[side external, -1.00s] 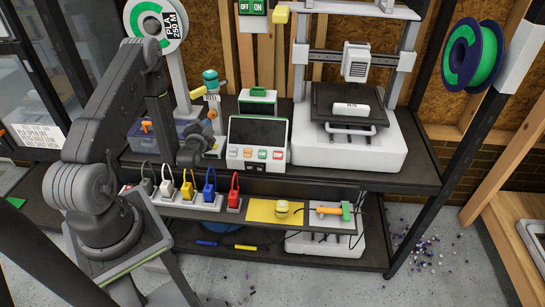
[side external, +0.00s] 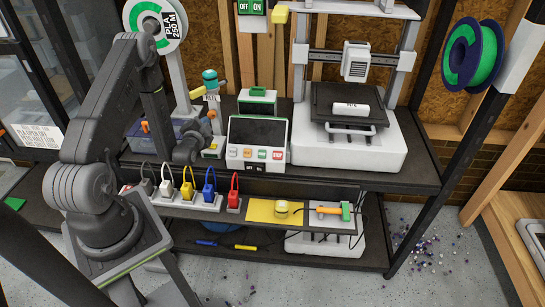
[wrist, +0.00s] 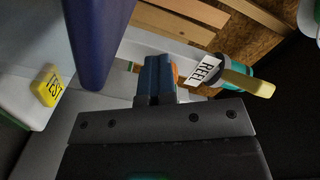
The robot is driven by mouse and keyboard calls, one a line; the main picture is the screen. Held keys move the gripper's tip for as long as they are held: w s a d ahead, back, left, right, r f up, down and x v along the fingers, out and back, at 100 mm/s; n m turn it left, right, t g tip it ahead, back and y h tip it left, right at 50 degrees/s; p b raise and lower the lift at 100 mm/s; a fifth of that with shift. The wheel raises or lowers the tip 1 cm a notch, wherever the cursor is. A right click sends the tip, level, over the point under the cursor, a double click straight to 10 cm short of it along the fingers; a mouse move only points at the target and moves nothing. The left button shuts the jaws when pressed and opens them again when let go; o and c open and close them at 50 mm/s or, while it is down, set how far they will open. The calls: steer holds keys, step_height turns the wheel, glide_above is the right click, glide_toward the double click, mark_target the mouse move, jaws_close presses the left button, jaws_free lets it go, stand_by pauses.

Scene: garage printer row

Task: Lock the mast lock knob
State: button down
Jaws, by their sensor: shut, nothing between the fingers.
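A small mast stands on the bench left of the printer console. It has an orange knob-like part (side external: 211,115), and a teal cap with a yellow lever (side external: 197,93) above. I cannot tell for certain which is the mast lock knob. My gripper (side external: 212,130) is low beside the mast, just under the orange part. In the wrist view my gripper's blue fingers (wrist: 157,64) are together and hold nothing. An orange edge (wrist: 175,73) shows right behind them, partly hidden; contact cannot be told. The yellow lever (wrist: 248,82) lies to the right, by a REEL label (wrist: 207,69).
The console with coloured buttons (side external: 257,140) stands close right of my gripper. The printer (side external: 385,145) is farther right. Coloured switches (side external: 205,197) line the lower front shelf. A dark blue upright (wrist: 97,40) and a yellow TEST button (wrist: 47,86) are near in the wrist view.

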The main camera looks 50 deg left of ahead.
steer(key=shift+w+a+r+y, duration=0.1)
steer(key=shift+a+r+y, duration=0.3)
steer(key=shift+a+r, duration=0.4)
steer(key=shift+s+a+f, duration=0.2)
steer(key=shift+s+f, duration=0.05)
steer(key=shift+f, duration=0.05)
steer(key=v, duration=0.6)
steer(key=shift+f, duration=0.2)
steer(key=shift+d, duration=0.15)
steer(key=w+d+r+h, duration=0.5)
steer(key=w+d+r, duration=0.1)
steer(key=w+r, duration=0.35)
steer(key=d+r+n+g+h, duration=0.2)
steer(key=d+r+h, duration=0.2)
steer(key=d+r, duration=0.55)
steer(key=s+d+r+g+h, duration=0.2)
steer(key=s+d+r, duration=0.2)
steer(key=s+d, duration=0.4)
steer(key=s+d+r+n+g+h, duration=0.1)
steer(key=s+d+r+g+h, duration=0.1)
steer(key=s+d, duration=0.7)
steer(key=s+r+g, duration=0.1)
steer(key=s+r, duration=0.1)
steer(key=s, duration=0.2)
steer(key=shift+s+d+r, duration=0.2)
steer(key=shift+r, duration=0.05)
